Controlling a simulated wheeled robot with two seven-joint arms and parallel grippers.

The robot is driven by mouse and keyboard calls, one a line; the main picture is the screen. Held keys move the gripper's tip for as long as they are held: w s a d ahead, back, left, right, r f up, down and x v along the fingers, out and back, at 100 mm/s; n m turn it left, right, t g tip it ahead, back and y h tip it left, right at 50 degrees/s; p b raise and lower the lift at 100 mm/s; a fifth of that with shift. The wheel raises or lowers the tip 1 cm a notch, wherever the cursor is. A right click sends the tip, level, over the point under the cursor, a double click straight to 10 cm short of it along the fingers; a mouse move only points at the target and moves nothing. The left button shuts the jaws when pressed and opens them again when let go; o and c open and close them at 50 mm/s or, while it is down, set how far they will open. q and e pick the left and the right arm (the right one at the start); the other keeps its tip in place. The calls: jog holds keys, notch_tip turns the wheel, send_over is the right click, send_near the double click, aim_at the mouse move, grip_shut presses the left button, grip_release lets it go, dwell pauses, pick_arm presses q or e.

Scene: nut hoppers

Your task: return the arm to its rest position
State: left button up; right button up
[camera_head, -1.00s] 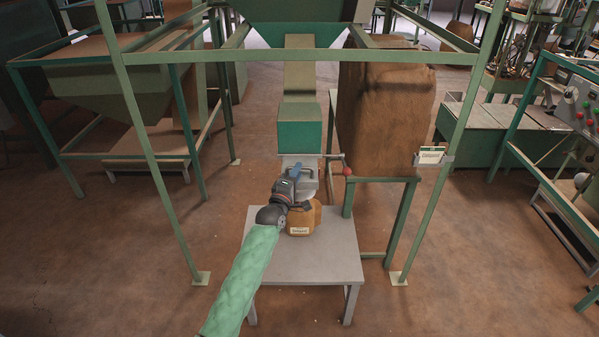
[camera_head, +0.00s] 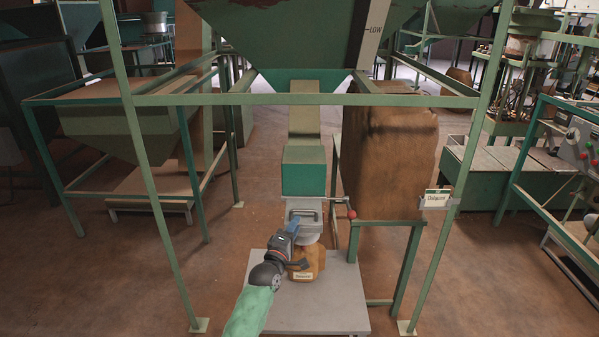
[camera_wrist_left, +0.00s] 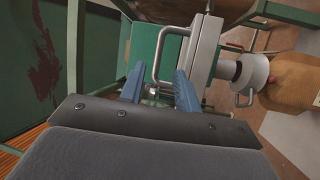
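My left gripper (camera_head: 293,229) is in front of the hopper outlet, just below and in front of the metal slide plate with its loop handle (camera_head: 304,213). In the left wrist view its two blue fingers (camera_wrist_left: 160,80) are spread apart with nothing held between them. The loop handle (camera_wrist_left: 162,50) appears just beyond the fingertips; whether they touch it is unclear. My green-sleeved left arm (camera_head: 249,313) reaches in from the bottom. My right gripper is not in view.
A brown labelled container (camera_head: 305,268) stands on the grey table (camera_head: 325,309) under the outlet, close to my gripper. Green frame posts (camera_head: 448,215) stand on both sides. A lever with a red knob (camera_head: 351,214) is right of the outlet. A large brown sack (camera_head: 388,160) stands behind.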

pick_arm(q)
jog(key=a+f+m+g+y, duration=0.3)
jog(key=f+m+g, duration=0.3)
jog(key=f+m, duration=0.95)
jog(key=s+a+f+g+y, duration=0.15)
jog(key=s+f, duration=0.25)
jog(key=f, duration=0.4)
jog(key=s+a+f+g, duration=0.1)
jog(key=s+a+f, duration=0.3)
jog(key=f, duration=0.5)
jog(key=s+a+f+g+y, duration=0.1)
jog(key=s+f+g, duration=0.1)
jog(key=s+f, duration=0.45)
jog(key=s+a+f+g+y, duration=0.1)
jog(key=s+a+f+g, duration=0.15)
jog(key=s+f, duration=0.65)
jog(key=s+a+f+g+y, duration=0.1)
jog(key=s+a+f, duration=0.2)
jog(key=s+f, duration=0.6)
jog(key=s+f+g, duration=0.1)
jog(key=s+f, duration=0.3)
jog(key=s, duration=0.8)
jog(key=s+a+f+n+g, duration=0.1)
jog(key=s+f, duration=0.3)
jog(key=s, duration=0.8)
jog(key=shift+a+g, duration=0.3)
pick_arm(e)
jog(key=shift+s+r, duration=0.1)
